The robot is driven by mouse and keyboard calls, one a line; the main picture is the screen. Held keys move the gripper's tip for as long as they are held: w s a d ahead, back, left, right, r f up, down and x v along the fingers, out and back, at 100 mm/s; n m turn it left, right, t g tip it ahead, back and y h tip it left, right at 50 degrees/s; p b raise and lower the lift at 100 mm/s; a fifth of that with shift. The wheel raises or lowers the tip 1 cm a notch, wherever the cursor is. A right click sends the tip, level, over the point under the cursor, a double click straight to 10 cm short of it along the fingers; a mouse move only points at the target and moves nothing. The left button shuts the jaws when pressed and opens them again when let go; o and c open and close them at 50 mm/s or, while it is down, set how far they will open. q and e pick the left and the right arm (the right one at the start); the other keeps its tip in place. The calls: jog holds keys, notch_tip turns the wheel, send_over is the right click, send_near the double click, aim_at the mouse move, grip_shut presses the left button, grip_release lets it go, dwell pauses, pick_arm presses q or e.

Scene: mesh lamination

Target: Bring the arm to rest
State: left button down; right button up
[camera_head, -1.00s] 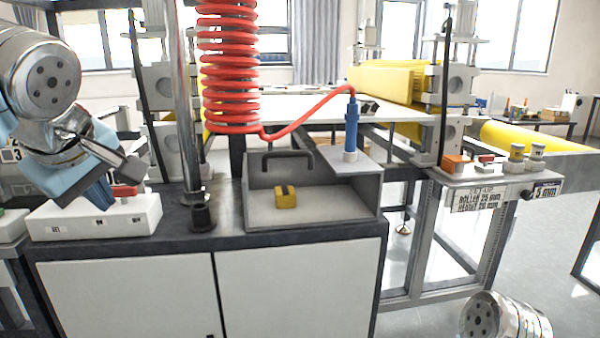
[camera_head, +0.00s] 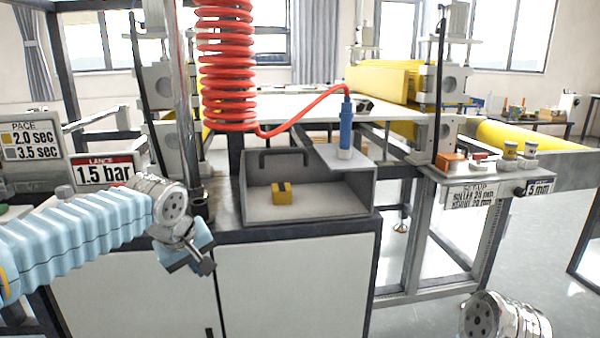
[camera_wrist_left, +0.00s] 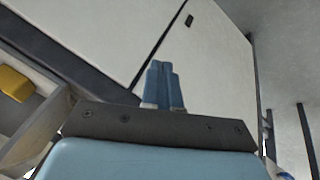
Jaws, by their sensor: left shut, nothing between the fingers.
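My left arm comes in from the left in the head view. Its gripper (camera_head: 205,264) hangs in front of the cabinet's white doors, below the worktop edge, pointing down and to the right. In the left wrist view its two blue fingers (camera_wrist_left: 163,86) are together with nothing between them, and the cabinet door (camera_wrist_left: 205,50) shows beyond. Of my right arm only a silver wrist part (camera_head: 503,318) shows at the bottom right; its gripper is out of the picture.
On the worktop (camera_head: 225,234) stands a grey open tray (camera_head: 330,206) with a yellow block (camera_head: 282,193) in it. A "1.5 bar" sign (camera_head: 104,172) is behind my left arm.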

pick_arm(q)
jog(key=s+d+f+m+g+h, duration=0.1)
jog(key=d+f, duration=0.2)
jog(key=f, duration=0.7)
jog(key=s+d+f+m+g+h, duration=0.1)
jog(key=d+f+m, duration=0.1)
jog(key=f, duration=0.8)
jog(key=s+d+f+m+g+h, duration=0.1)
jog(key=s+d+f, duration=0.15)
jog(key=f, duration=0.65)
jog(key=s+d+f+m+g, duration=0.1)
jog(key=s+f, duration=1.7)
jog(key=shift+d+g, duration=0.3)
jog(key=shift+d, duration=0.05)
